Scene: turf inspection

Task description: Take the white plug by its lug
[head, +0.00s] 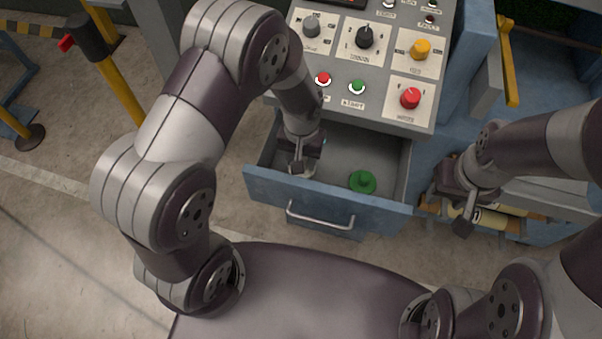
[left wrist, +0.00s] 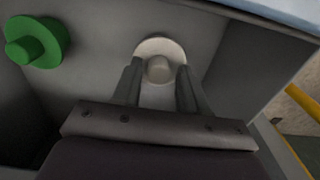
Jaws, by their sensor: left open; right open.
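The white plug (left wrist: 160,46) is a round pale disc with a knob-like lug (left wrist: 158,69), lying in the open drawer (head: 262,184). My left gripper (head: 303,168) is down inside the drawer at its left part. In the left wrist view its open fingers (left wrist: 159,76) stand on either side of the lug, with a visible gap. In the head view the gripper mostly hides the plug. My right gripper (head: 448,208) is open and empty, to the right of the drawer.
A green plug (head: 363,181) lies in the same drawer, to the right. The control panel (head: 372,88) with knobs and buttons overhangs the drawer's back. A shelf with yellowish rolls (head: 488,221) is beside my right gripper. A yellow post (head: 118,85) stands at the left.

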